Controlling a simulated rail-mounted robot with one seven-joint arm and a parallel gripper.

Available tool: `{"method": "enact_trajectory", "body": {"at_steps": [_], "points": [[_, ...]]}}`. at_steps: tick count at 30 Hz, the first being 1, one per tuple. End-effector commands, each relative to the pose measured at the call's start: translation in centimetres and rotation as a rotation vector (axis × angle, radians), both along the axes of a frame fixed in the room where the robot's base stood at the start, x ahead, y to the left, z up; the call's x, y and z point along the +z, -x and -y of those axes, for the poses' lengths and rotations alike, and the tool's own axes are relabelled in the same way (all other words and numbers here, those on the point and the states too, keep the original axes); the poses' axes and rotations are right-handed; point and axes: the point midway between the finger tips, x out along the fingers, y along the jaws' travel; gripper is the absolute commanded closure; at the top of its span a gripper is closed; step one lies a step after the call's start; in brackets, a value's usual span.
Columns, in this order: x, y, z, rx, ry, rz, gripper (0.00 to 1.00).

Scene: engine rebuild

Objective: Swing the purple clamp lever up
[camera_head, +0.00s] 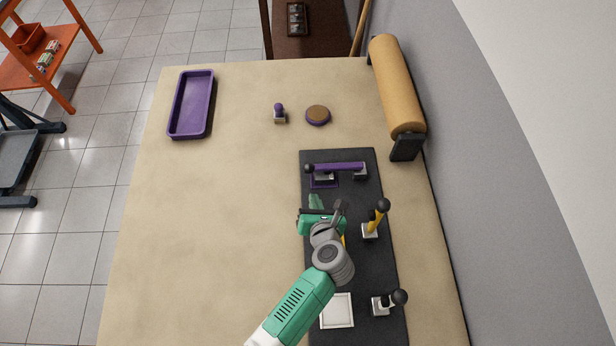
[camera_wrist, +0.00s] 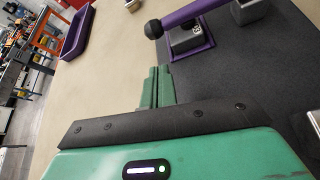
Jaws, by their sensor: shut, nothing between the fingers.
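The purple clamp lever (camera_head: 338,167) lies flat across the far end of the dark base plate (camera_head: 342,238). It runs from a black knob at its left end to a metal pivot block at its right. A purple frame with a metal part (camera_head: 323,180) sits beneath the knob end. In the wrist view the lever (camera_wrist: 183,16) and its black knob (camera_wrist: 153,29) are at the top. My gripper (camera_head: 316,203) is over the plate, on the near side of the lever. In the wrist view its green fingers (camera_wrist: 157,88) are together and empty, apart from the knob.
On the same plate stand a raised yellow lever (camera_head: 377,217) and a black-knobbed clamp (camera_head: 390,301), with a white square frame (camera_head: 337,311). A purple tray (camera_head: 192,104), a small stamp-like piece (camera_head: 279,113), a round disc (camera_head: 318,115) and a tan roll (camera_head: 396,84) are farther back.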

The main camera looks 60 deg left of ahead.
Motion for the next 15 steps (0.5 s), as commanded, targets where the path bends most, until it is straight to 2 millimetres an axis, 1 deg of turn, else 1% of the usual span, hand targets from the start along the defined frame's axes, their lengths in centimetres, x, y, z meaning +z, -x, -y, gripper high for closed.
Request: {"method": "enact_trajectory", "body": {"at_steps": [2,5,8,15], "points": [[0.0,0.0,-0.1,0.001,0.0,0.002,1.0],[-0.4,-0.2,-0.6,0.001,0.001,0.003,1.0],[-1.3,-0.6,-2.1,0.003,0.001,0.003,1.0],[-3.5,-1.7,-6.2,0.002,0.0,0.004,1.0]]}}
